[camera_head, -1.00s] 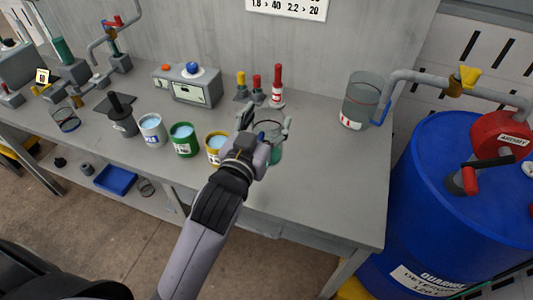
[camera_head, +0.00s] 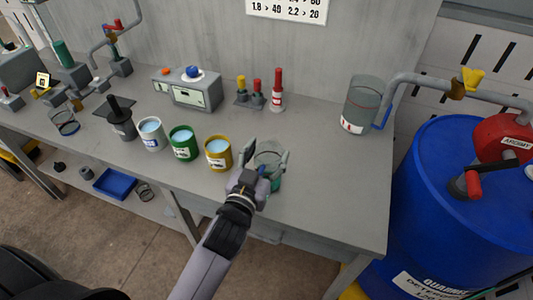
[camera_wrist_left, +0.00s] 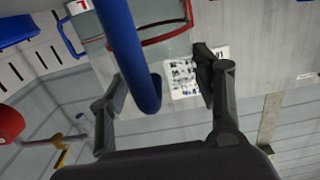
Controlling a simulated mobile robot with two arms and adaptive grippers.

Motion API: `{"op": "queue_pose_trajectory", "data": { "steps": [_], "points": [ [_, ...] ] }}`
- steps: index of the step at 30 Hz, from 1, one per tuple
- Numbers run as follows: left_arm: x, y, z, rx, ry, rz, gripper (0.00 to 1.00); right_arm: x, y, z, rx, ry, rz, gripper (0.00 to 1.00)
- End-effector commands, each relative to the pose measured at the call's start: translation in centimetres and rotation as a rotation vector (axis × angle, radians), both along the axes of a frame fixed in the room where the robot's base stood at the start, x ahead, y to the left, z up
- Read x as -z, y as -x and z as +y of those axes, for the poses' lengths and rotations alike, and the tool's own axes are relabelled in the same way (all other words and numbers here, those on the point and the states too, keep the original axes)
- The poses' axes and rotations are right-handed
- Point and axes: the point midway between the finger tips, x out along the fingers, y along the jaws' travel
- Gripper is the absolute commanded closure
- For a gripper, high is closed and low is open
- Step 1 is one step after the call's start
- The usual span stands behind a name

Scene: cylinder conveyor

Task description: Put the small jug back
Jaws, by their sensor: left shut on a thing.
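The small jug (camera_head: 270,153) is clear with greenish contents low in it, in the head view right of the yellow cup. My left gripper (camera_head: 263,170) is at its near side, shut on its blue handle. In the left wrist view the blue handle (camera_wrist_left: 128,45) runs between the fingers of my left gripper (camera_wrist_left: 160,85), with clear wall and red rings behind it. The gripper hides part of the jug. I cannot tell whether its base touches the table. My right gripper is not in view.
A yellow cup (camera_head: 218,160), a green cup (camera_head: 184,150) and a white cup (camera_head: 152,138) stand left of the jug on the grey table (camera_head: 330,190). A larger clear jug (camera_head: 361,105) stands at the back right. A blue drum (camera_head: 440,210) is beside the table. The tabletop's right side is free.

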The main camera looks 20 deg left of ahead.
Motion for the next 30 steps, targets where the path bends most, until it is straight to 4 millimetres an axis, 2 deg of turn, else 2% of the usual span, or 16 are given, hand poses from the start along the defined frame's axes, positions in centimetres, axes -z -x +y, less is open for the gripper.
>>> {"op": "queue_pose_trajectory", "data": {
  "steps": [2,3,11,22,26,30],
  "points": [
    [0.4,0.0,0.0,0.000,0.001,0.000,0.92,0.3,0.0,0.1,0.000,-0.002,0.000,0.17],
    [0.2,0.0,0.0,0.000,0.001,0.000,0.38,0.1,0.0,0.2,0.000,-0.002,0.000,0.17],
    [0.2,0.0,0.0,0.000,0.000,0.001,0.21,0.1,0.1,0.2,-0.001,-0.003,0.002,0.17],
    [-0.3,0.0,0.0,0.000,0.000,0.000,0.21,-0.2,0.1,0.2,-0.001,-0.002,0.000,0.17],
    [0.2,1.6,0.0,0.001,0.002,0.004,0.21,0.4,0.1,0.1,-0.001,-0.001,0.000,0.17],
    [0.2,4.5,0.1,0.000,0.003,0.005,0.21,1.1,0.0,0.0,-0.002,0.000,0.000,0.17]
  ]
}}
